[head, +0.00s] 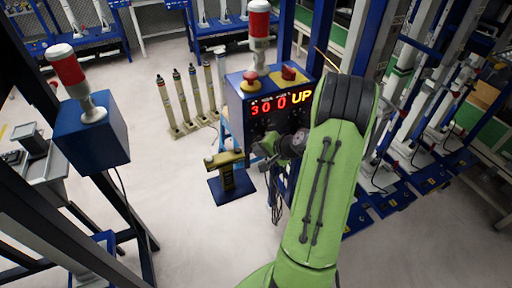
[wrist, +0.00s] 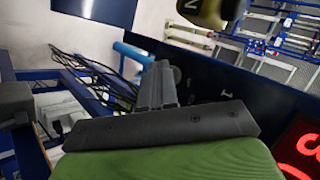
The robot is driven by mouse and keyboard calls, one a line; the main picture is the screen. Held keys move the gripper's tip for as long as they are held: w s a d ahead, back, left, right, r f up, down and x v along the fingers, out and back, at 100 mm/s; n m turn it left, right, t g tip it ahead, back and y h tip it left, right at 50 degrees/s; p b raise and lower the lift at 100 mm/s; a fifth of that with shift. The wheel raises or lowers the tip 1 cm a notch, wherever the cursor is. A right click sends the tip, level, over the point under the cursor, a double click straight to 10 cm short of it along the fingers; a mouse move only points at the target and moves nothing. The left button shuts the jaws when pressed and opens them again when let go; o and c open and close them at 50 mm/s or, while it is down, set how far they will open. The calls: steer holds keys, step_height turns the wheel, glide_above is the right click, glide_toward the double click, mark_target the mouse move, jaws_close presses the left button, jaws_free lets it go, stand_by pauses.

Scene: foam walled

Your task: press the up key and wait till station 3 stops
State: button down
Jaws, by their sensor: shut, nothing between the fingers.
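A blue control box (head: 238,100) stands in the middle of the head view. Its display (head: 281,103) shows red digits that look like "3 0 0" and a yellow "UP". My gripper (head: 262,148) is in front of the box, below the display, with the arm covering the box's right side. In the wrist view my gripper (wrist: 161,70) is shut and empty, its fingers in front of a dark blue panel (wrist: 225,82) with a "1" mark. Red digits (wrist: 302,150) show at the lower right corner. I cannot make out the up key; whether the fingers touch the panel is unclear.
A brass-coloured piece on a blue stand (head: 229,180) is left of my gripper. Another blue box (head: 90,140) with a beacon stands at left. Blue-based stations line the right.

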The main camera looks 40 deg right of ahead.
steer(key=shift+s+a+b, duration=0.3)
steer(key=shift+s+b, duration=0.1)
steer(key=shift+s, duration=0.45)
steer(key=s+b, duration=0.1)
steer(key=s, duration=0.1)
steer(key=s+a+b, duration=0.1)
steer(key=s, duration=0.2)
steer(key=shift+a, duration=0.2)
steer(key=shift+w, duration=0.1)
stand_by(0.5)
